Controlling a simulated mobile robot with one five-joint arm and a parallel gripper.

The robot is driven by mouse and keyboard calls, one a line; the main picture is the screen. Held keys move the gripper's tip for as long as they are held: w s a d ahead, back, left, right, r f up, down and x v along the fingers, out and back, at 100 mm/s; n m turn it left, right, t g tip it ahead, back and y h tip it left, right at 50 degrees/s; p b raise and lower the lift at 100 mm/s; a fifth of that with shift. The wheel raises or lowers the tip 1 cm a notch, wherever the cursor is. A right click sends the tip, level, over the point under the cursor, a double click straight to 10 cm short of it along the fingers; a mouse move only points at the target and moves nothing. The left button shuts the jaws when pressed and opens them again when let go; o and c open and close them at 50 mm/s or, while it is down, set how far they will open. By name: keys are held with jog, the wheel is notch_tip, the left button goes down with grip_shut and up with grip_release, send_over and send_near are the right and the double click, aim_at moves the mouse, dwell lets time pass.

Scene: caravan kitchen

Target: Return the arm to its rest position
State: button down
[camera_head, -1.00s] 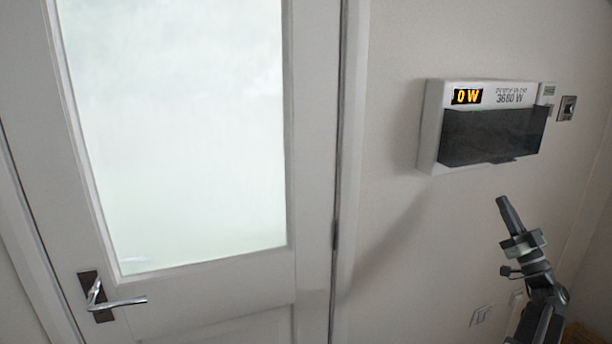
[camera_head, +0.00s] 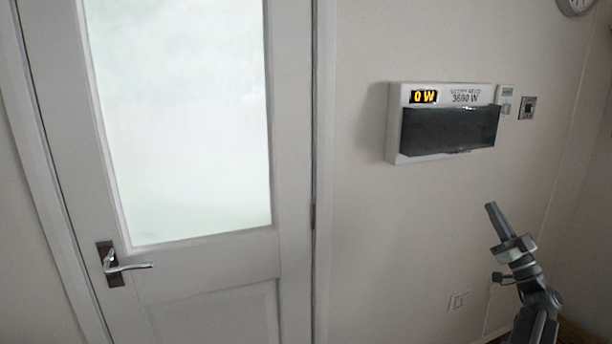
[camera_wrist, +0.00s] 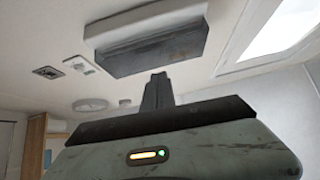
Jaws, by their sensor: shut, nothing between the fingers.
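My gripper (camera_head: 494,217) is at the lower right of the head view, raised and pointing up and to the left. It is shut and holds nothing. It stands below the wall unit and looks clear of it in the picture. My gripper also shows in the wrist view (camera_wrist: 157,92), its fingers together, below the dark-fronted wall unit (camera_wrist: 155,50). My arm (camera_head: 535,300) is bent under it, and its lower part runs out of the picture.
The white wall unit (camera_head: 450,93) has a dark cover and a display reading 0 W. A glazed door (camera_head: 297,190) with a metal handle (camera_head: 128,267) is on the left. A switch (camera_head: 527,107), a socket (camera_head: 458,300) and a clock (camera_head: 575,5) are on the wall.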

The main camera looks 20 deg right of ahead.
jog(key=w+a+f+n+g+y, duration=0.1)
jog(key=w+a+f+g+y, duration=0.3)
jog(key=w+a, duration=0.4)
jog(key=w+a+f+n+g+y, duration=0.1)
jog(key=w+a+f+g+y, duration=0.1)
jog(key=w+a+f+y, duration=0.45)
jog(key=w+a+f+g, duration=0.3)
jog(key=a+f+g, duration=0.1)
jog(key=a, duration=0.6)
jog(key=w+a+f+g, duration=0.4)
jog(key=a+f, duration=0.1)
jog(key=a, duration=0.5)
jog(key=s+a+f+g+h, duration=0.1)
jog(key=a+f+g, duration=0.4)
jog(key=a, duration=0.4)
jog(key=s+a+f+g+h, duration=0.1)
jog(key=a+f+g, duration=0.1)
jog(key=a+f, duration=0.6)
jog(key=s+a+f+m+g+h, duration=0.2)
jog(key=s+a+f+g+h, duration=0.3)
jog(key=s+a+f+h, duration=0.3)
notch_tip(320, 180, up, 14)
jog(key=p, duration=1.3)
jog(key=shift+s, duration=0.35)
